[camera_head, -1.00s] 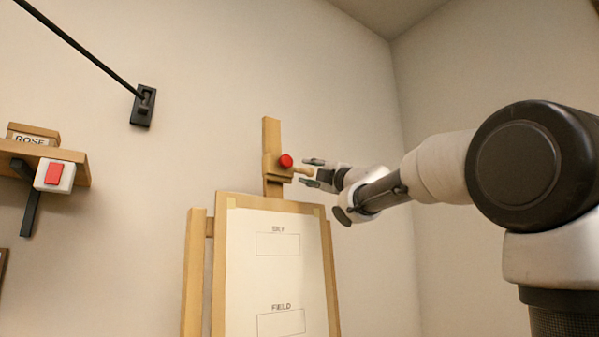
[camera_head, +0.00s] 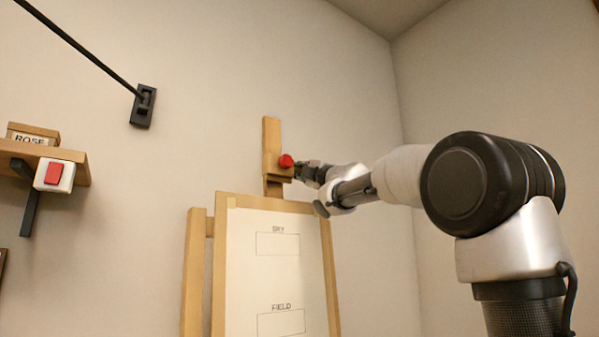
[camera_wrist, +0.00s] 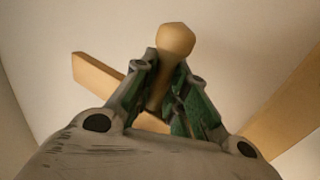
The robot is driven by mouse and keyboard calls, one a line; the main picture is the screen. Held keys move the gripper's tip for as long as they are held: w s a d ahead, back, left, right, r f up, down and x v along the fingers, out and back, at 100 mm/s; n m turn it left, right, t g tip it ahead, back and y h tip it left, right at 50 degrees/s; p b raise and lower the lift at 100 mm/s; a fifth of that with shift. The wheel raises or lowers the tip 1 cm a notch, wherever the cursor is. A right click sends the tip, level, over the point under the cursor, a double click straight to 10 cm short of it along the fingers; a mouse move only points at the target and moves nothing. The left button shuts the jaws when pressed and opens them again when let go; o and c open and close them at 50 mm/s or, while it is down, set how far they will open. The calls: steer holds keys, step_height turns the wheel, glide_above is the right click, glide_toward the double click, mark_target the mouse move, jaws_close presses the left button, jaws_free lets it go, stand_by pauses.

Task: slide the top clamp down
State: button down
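The top clamp (camera_head: 277,168) is a wooden block with a red knob (camera_head: 286,161), set on the easel's upright mast (camera_head: 271,135) above the board. A pale wooden handle with a rounded end (camera_wrist: 176,41) sticks out from the clamp. My gripper (camera_head: 301,171) is at the clamp's right side, and its fingers cover most of the handle in the head view. In the wrist view, the green finger pads (camera_wrist: 165,90) lie on both sides of the handle's stem, closed on it, with the rounded end beyond them.
The easel board (camera_head: 250,285) holds a sheet marked SKY and FIELD below the clamp. A shelf (camera_head: 70,163) with a ROSE box and a red-and-white switch (camera_head: 54,175) is at the left. A dark wall bracket (camera_head: 143,106) holds a rod. Bare wall surrounds the mast.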

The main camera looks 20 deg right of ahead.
step_height(320, 180, down, 6)
steer(key=shift+s, duration=0.3)
steer(key=shift+d, duration=0.1)
steer(key=c, duration=1.4)
jaws_free()
